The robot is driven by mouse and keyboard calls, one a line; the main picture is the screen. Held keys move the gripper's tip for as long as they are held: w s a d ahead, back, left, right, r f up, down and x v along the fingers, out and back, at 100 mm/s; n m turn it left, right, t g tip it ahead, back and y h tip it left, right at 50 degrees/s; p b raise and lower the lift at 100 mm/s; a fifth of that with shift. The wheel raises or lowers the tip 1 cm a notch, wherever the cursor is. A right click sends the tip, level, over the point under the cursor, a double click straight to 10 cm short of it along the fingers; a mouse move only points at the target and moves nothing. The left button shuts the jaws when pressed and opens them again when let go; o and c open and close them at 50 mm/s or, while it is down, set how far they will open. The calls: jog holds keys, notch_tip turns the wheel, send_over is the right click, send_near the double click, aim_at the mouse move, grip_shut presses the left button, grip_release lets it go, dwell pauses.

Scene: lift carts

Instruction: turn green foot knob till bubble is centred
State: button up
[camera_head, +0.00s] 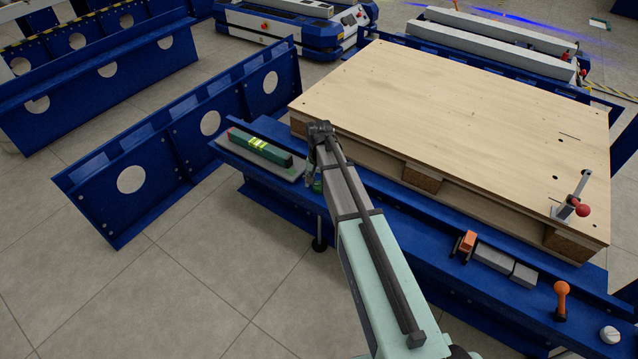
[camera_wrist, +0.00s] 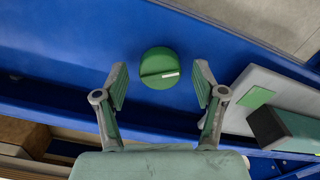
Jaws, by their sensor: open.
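The green foot knob (camera_wrist: 158,62) is round, with a raised bar and a white mark on it. In the wrist view it sits on the blue beam, between and slightly beyond the fingertips of my gripper (camera_wrist: 160,84). The fingers are open, with a gap on each side of the knob. The green spirit level (camera_head: 274,153) with a yellow vial (camera_head: 257,143) lies on a grey plate (camera_head: 226,146), left of my gripper. The bubble's position is too small to tell. The level's end also shows in the wrist view (camera_wrist: 285,130).
A wooden pallet (camera_head: 460,120) lies on the blue frame to the right of my arm. A red-knobbed clamp (camera_head: 580,208), an orange-knobbed lever (camera_head: 562,295) and an orange block (camera_head: 467,242) stand at the right. Blue perforated beams (camera_head: 140,160) stand left.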

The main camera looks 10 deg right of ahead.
jog(key=c, duration=1.1)
jog(key=shift+c, duration=0.2)
jog(key=shift+r+n+p, duration=0.1)
jog(key=shift+n+p, duration=0.2)
jog(key=shift+p, duration=0.2)
jog(key=shift+r+n+p, duration=0.1)
jog(key=shift+n+p, duration=0.4)
jog(key=shift+p, duration=0.3)
jog(key=n+p, duration=0.2)
jog(key=shift+p, duration=0.3)
jog(key=shift+f+n+p, duration=0.2)
jog(key=shift+n+p, duration=1.35)
jog(key=shift+n, duration=0.55)
